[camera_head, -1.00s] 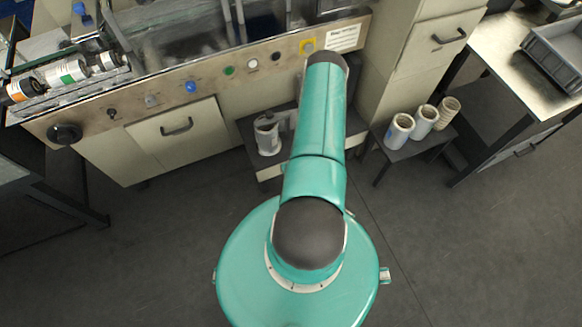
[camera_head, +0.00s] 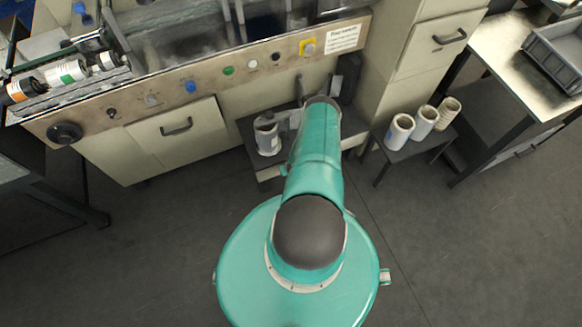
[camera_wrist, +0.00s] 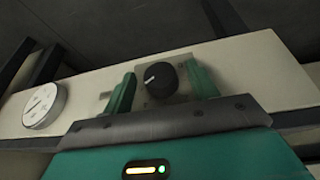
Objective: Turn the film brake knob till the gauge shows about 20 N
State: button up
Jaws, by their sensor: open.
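The black film brake knob (camera_wrist: 161,79) sits on a pale panel in the wrist view, with a white pointer line on its face pointing left. My gripper (camera_wrist: 163,84) is open, with one green finger to the left of the knob and one to the right. Gaps show between the fingers and the knob, though I cannot tell the depth. The round white gauge (camera_wrist: 44,105) is at the left of the same panel; its reading is too small to tell. In the head view my arm hides the gripper, and I cannot make out the brake knob or the gauge.
Several rolls (camera_head: 424,122) stand on a small stand at right. The floor around my base is clear.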

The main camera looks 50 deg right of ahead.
jog(key=c, duration=1)
jog(key=shift+w+a+f+n+g+h, duration=0.1)
jog(key=shift+n+g+h, duration=0.15)
jog(key=shift+g+h, duration=0.55)
jog(key=shift+w+a+f+n+g+h, duration=0.15)
jog(key=shift+n+g+h, duration=0.1)
jog(key=shift+h, duration=0.95)
jog(key=shift+a+r+n+g+h, duration=0.1)
jog(key=shift+n+g+h, duration=0.1)
jog(key=shift+g+h, duration=0.6)
jog(key=shift+h, duration=0.4)
